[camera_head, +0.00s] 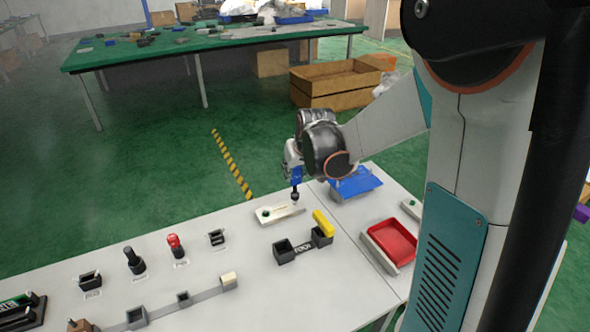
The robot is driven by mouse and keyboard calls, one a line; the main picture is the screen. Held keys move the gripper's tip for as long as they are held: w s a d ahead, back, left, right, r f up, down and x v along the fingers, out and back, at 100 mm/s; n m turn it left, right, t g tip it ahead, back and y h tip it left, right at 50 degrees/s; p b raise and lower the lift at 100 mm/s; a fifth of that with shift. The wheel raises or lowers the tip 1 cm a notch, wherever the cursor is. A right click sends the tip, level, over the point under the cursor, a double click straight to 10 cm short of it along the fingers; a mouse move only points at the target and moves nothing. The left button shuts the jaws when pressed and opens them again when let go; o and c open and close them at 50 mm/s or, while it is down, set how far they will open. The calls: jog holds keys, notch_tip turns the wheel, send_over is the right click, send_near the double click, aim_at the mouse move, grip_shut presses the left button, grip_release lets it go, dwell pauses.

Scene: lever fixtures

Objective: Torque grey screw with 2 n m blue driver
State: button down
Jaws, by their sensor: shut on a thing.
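My gripper (294,163) is shut on the blue driver (296,176) and holds it upright with its dark lower end (295,194) pointing down. The driver is over the right end of a pale plate (279,214) on the white table. A green spot shows at the plate's left end. The grey screw cannot be made out clearly; the area under the driver is small. I cannot tell whether the driver's tip touches anything. A black holder (284,253) with an empty-looking left socket stands in front of the plate. A yellow driver (323,223) is at its right socket.
A blue tray (368,186) and a red tray (372,256) are to the right. Levers and switches, including a red-topped knob (174,243) and a black knob (133,260), stand at the left. The table between the holder and the red tray is clear.

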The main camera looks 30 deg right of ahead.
jog(key=shift+f, duration=0.3)
dwell(0.4)
jog(key=shift+f+b, duration=0.35)
jog(key=shift+b, duration=0.1)
jog(key=shift+f+b, duration=0.45)
jog(key=shift+f, duration=0.1)
